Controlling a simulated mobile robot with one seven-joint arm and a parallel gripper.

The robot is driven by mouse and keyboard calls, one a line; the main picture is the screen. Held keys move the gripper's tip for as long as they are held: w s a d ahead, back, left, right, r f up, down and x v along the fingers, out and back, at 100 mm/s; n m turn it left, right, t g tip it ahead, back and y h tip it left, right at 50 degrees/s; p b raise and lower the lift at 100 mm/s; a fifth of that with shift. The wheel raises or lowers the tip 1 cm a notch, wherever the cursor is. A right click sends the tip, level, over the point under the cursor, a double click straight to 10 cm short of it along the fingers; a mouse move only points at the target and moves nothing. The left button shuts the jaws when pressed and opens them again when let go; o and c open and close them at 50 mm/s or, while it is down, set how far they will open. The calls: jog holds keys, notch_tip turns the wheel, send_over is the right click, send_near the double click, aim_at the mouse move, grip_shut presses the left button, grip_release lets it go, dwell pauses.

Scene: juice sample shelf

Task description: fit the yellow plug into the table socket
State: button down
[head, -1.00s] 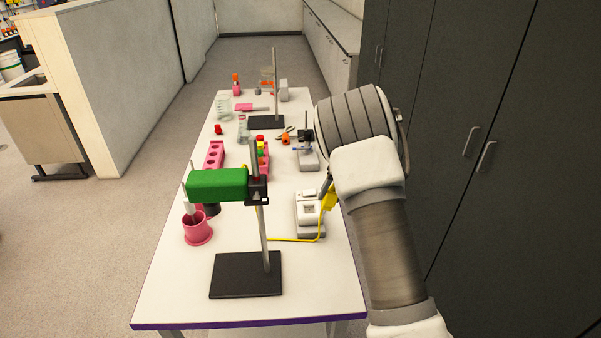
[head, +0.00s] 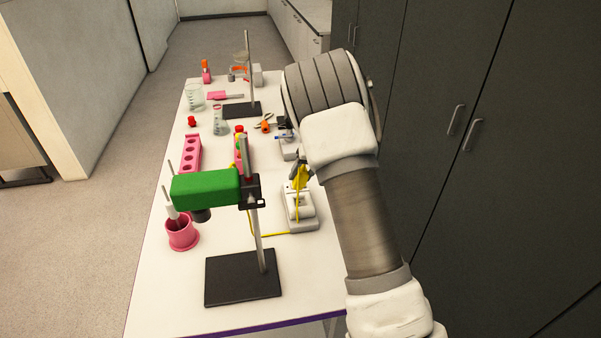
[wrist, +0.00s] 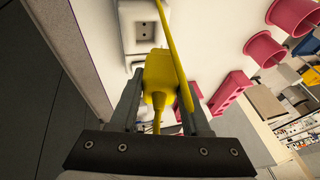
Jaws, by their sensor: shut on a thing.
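The yellow plug (wrist: 158,75) is held between the two fingers of my gripper (wrist: 156,98), which is shut on it. In the head view the plug (head: 301,177) shows just below my wrist, over the table socket. The white table socket (head: 300,205) stands near the table's right edge. In the wrist view the socket (wrist: 141,30) lies beyond the plug, with a dark-holed outlet face in sight. The plug's tip partly overlaps the socket block, and I cannot tell whether they touch. The yellow cable (head: 270,235) runs from the plug's side down across the table.
A stand with a green block (head: 205,187) and black base (head: 243,278) is left of and nearer than the socket. A pink cup (head: 182,236), pink rack (head: 190,153) and second stand base (head: 241,110) occupy the table. Dark cabinets (head: 470,190) flank the right side.

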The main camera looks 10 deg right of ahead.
aim_at(301, 189)
jog(key=shift+f+b, duration=0.7)
jog(key=shift+f, duration=1.05)
jog(key=shift+a, duration=0.1)
jog(key=shift+r+h+p, duration=0.15)
jog(key=shift+h+p, duration=0.35)
jog(key=shift+s+n+h+p, duration=0.1)
jog(key=shift+n+h+p, duration=0.2)
jog(key=shift+h+p, duration=0.8)
jog(key=shift+f+b, duration=1.9)
jog(key=shift+b, duration=0.5)
jog(key=shift+s+f+b, duration=0.1)
jog(key=shift+f+b, duration=0.25)
jog(key=shift+b, duration=0.3)
